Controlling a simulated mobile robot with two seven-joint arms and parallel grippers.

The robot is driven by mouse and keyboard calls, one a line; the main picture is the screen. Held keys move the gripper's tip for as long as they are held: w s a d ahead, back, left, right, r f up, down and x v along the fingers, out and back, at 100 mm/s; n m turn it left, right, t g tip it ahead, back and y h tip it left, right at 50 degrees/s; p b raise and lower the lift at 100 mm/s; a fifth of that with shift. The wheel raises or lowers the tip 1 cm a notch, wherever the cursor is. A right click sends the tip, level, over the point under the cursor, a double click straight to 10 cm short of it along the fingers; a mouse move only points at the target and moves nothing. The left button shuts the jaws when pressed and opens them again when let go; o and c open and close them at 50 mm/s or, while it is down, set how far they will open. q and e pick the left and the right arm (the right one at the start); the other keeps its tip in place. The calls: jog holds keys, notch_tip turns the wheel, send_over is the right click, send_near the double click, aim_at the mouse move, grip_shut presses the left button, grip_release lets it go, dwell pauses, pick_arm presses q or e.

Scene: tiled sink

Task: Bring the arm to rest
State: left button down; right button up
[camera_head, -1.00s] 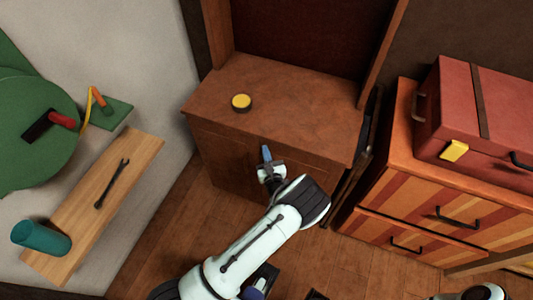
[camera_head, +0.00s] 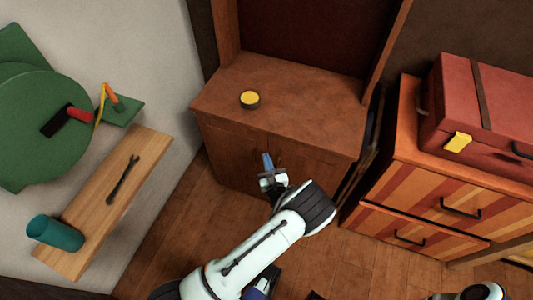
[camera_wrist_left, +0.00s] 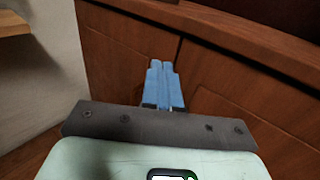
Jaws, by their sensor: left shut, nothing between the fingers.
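My left gripper (camera_head: 267,161) is in front of the doors of a brown wooden cabinet (camera_head: 225,150), below its top edge. Its blue fingers are together with nothing between them. They also show in the left wrist view (camera_wrist_left: 163,85), pointing at the cabinet doors (camera_wrist_left: 225,85). I cannot tell whether the fingertips touch the door. My left arm (camera_head: 265,245) reaches up from the bottom of the head view. A white part of my own body shows at the bottom right; my right gripper is not in view.
A yellow-topped round tin (camera_head: 250,99) stands on the cabinet top. At left, a wooden shelf (camera_head: 125,185) holds a wrench (camera_head: 123,180) and a teal cup (camera_head: 55,233). At right, a red suitcase (camera_head: 500,110) lies on a striped drawer unit (camera_head: 420,200). Wooden floor (camera_head: 175,245) is clear at lower left.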

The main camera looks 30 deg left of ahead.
pick_arm(q)
jog(key=s+d, duration=0.2)
jog(key=s, duration=0.5)
jog(key=shift+s+f, duration=0.15)
